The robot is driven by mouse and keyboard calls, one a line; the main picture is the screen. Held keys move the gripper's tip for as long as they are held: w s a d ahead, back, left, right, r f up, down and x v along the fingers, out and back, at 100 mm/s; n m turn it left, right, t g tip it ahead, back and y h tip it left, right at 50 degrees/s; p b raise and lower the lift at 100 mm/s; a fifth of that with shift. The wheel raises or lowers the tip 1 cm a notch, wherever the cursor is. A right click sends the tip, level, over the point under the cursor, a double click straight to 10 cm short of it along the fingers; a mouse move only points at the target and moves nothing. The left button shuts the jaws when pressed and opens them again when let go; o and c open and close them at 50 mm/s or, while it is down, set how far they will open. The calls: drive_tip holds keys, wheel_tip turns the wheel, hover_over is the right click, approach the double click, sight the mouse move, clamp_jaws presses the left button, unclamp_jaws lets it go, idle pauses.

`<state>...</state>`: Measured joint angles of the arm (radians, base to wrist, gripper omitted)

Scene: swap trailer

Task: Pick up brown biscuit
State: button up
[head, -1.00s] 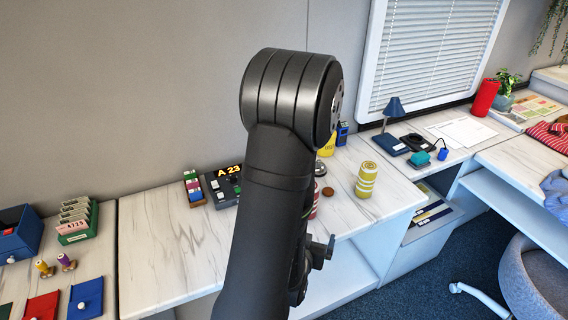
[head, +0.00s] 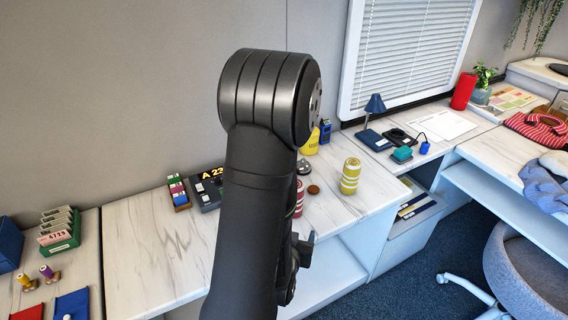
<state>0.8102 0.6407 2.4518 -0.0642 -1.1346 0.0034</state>
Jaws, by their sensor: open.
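The brown biscuit (head: 313,190) is a small flat round disc. It lies on the white marble-patterned counter (head: 150,245), between a red-and-white can (head: 299,198) and a yellow striped can (head: 350,176). My black arm stands large in the middle of the head view. It covers part of the counter to the left of the biscuit and partly hides the red-and-white can. A small dark part at the arm's right edge shows below the biscuit, but I cannot make out any gripper fingers there. Nothing visible touches the biscuit.
A silver bell-like object (head: 303,167) and a yellow container (head: 310,143) stand behind the biscuit. A dark display box (head: 206,194) and a colored block rack (head: 178,192) are left of my arm. A blue lamp (head: 374,110) stands farther right.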

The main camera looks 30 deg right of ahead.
drive_tip(key=shift+r, duration=0.1)
wheel_tip(320, 180, up, 10)
drive_tip(key=m+g+y, duration=0.4)
drive_tip(key=m+g, duration=0.3)
drive_tip(key=g, duration=0.2)
hover_over(313, 188)
drive_tip(key=a, duration=0.3)
drive_tip(key=f, duration=1.4)
drive_tip(key=shift+s+f, duration=0.3)
drive_tip(key=shift+a+x, duration=0.2)
drive_tip(key=shift+x, duration=2.9)
drive_tip(key=shift+f, duration=0.15)
drive_tip(key=c, duration=1.1)
